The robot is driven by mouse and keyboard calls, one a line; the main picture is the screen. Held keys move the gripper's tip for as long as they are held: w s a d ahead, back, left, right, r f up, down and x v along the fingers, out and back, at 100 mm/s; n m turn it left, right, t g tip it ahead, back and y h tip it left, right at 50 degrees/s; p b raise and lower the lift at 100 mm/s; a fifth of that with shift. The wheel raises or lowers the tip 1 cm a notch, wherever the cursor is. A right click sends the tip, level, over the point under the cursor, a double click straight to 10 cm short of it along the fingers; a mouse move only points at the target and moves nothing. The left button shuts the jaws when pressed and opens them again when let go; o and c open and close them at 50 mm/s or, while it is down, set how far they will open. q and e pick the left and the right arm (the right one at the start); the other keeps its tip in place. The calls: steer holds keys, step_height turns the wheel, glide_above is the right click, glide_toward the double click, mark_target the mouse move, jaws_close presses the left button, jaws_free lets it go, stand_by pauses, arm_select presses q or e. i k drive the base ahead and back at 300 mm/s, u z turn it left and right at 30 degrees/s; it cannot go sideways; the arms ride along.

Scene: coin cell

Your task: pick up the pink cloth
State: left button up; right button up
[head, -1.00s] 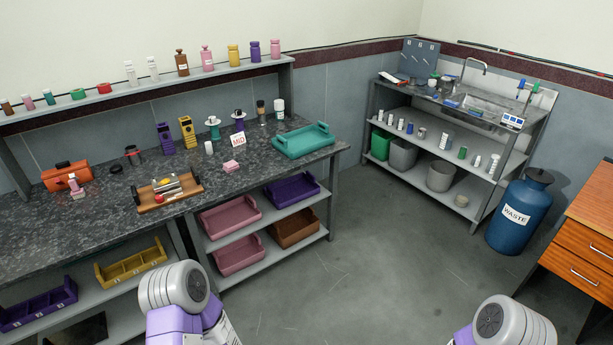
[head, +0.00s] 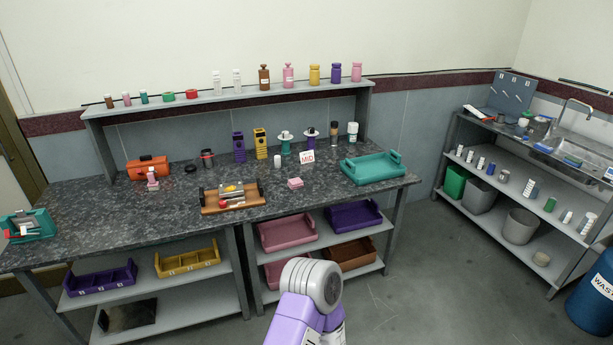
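A small folded pink item (head: 295,183), which looks like the pink cloth, lies on the dark speckled worktop (head: 110,215). It is right of the wooden tray (head: 252,206) and in front of the MID sign (head: 307,158). Neither of my grippers is in view. Only a purple and grey part of one of my arms shows at the bottom middle, in front of the lower shelves and well short of the pink item.
A teal tray (head: 350,172) stands on the worktop to the right, and a teal bin (head: 45,232) at the far left. Bottles line the raised shelf (head: 215,100). The worktop in front of the pink item is clear. The sink bench (head: 590,235) stands at right.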

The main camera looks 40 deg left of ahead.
mark_target(295, 183)
steer(key=u, duration=0.35)
steer(key=i, duration=2)
steer(key=u, duration=1.85)
steer(key=i, duration=0.9)
steer(key=u, duration=0.85)
